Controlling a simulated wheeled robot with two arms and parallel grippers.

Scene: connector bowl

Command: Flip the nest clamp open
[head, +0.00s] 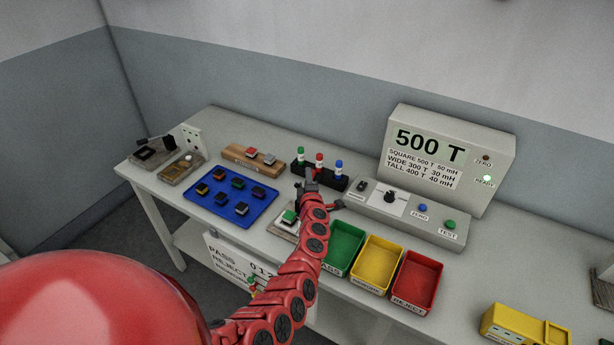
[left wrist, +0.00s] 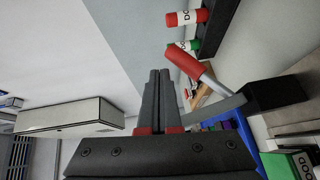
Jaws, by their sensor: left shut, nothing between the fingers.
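The clamp shows best in the left wrist view. Its red handle (left wrist: 185,63) runs into a grey metal lever (left wrist: 215,85) that leads toward a dark block (left wrist: 275,95). In the head view the nest (head: 278,224) holds a part with a green top (head: 289,216); my left arm covers much of the area beside it, including most of the clamp. My left gripper (head: 309,180) is shut and empty above the bench, behind the nest. In the wrist view its fingertips (left wrist: 160,73) are just left of the handle; I cannot tell whether they touch it. My right gripper is not in view.
A black rack (head: 330,182) with green, red and blue capped pieces stands just behind the gripper. A blue tray (head: 228,211) of small parts lies left. Green (head: 342,243), yellow (head: 377,260) and red (head: 417,278) bins stand right. A tester box (head: 440,157) is at the back.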

